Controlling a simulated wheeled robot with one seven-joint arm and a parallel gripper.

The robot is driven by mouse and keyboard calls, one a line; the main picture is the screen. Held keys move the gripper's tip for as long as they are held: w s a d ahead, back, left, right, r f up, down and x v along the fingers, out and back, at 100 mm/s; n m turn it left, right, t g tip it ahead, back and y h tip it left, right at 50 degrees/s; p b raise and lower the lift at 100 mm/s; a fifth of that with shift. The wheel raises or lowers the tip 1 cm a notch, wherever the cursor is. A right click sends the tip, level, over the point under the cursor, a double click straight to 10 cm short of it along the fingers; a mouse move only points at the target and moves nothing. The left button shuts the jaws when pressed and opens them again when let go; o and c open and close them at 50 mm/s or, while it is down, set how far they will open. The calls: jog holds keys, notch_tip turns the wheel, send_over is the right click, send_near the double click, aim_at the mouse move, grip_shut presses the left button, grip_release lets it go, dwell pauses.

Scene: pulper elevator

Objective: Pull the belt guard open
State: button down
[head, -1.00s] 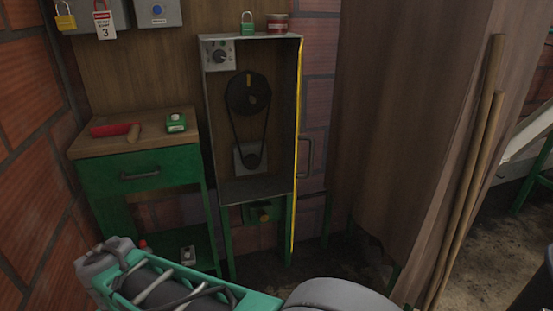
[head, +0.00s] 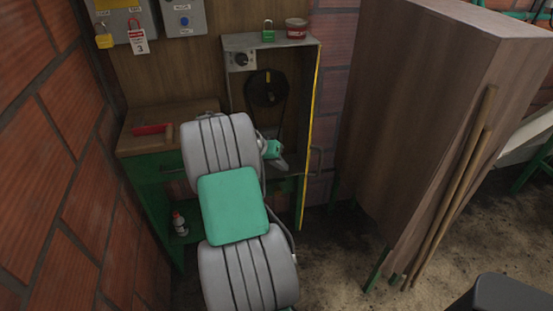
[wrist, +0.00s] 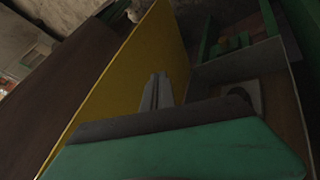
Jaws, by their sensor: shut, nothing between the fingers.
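The belt guard (head: 312,120) stands swung out from the right side of the grey belt cabinet (head: 314,42), seen nearly edge-on as a thin yellow strip. Its handle (head: 317,161) shows on its right, outer side. In the wrist view the guard is a broad yellow panel (wrist: 130,75) left of my fingers. My gripper (wrist: 157,88) is shut and empty, close beside the yellow face on the cabinet side; I cannot tell whether it touches. In the head view my arm covers the lower cabinet, and the fingertips are hard to make out. The black pulley (head: 267,88) shows inside.
A tall brown wooden cabinet (head: 400,110) stands to the right, with wooden poles (head: 455,185) leaning on it. A green workbench (head: 150,170) and brick wall are left.

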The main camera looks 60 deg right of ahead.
jog(key=s+d+f, duration=0.2)
jog(key=s+d, duration=0.1)
jog(key=s, duration=0.1)
jog(key=shift+s+f+p, duration=0.3)
jog(key=shift+s+f, duration=0.05)
jog(key=shift+s+d, duration=0.15)
